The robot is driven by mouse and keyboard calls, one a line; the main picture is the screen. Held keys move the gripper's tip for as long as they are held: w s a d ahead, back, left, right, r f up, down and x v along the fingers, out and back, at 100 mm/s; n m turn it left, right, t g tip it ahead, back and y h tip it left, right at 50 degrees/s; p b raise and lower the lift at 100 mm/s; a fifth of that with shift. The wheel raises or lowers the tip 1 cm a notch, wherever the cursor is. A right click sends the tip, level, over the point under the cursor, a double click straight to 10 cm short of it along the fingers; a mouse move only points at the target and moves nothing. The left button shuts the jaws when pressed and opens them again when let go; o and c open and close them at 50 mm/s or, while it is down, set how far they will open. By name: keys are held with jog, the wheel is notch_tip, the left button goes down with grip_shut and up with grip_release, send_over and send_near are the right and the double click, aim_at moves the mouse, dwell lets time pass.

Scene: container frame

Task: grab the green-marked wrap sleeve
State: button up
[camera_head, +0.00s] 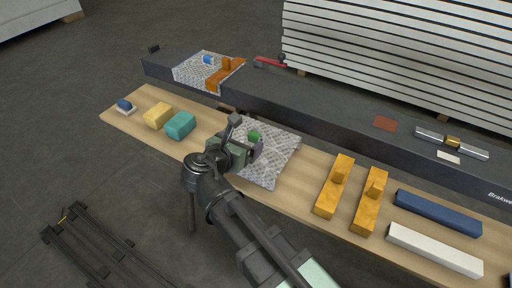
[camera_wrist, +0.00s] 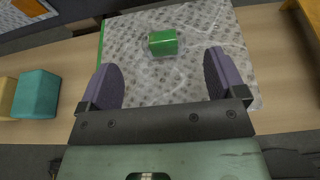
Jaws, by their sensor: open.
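The wrap sleeve (camera_head: 272,170) is a grey-white patterned sheet lying on the wooden bench. In the wrist view the sleeve (camera_wrist: 140,92) shows a green strip along its left edge. In the head view my gripper (camera_head: 246,139) hides part of the sleeve's left side.
A teal block (camera_head: 180,125) and a yellow block (camera_head: 157,116) lie left of the sleeve. Two orange pieces (camera_head: 335,187), a blue bar (camera_head: 437,213) and a white bar (camera_head: 433,250) lie right. Behind runs a dark beam (camera_head: 320,118) carrying another patterned sheet (camera_head: 190,75).

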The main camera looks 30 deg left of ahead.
aim_at(253, 136)
jog(key=shift+x, duration=0.8)
jog(key=b+x, duration=0.1)
jog(key=x, duration=0.4)
jog(key=shift+w+d+f+b, duration=0.1)
jog(key=shift+d+b, duration=0.05)
jog(key=shift+b, duration=0.25)
jog(key=shift+c, duration=0.3)
jog(key=c, duration=1)
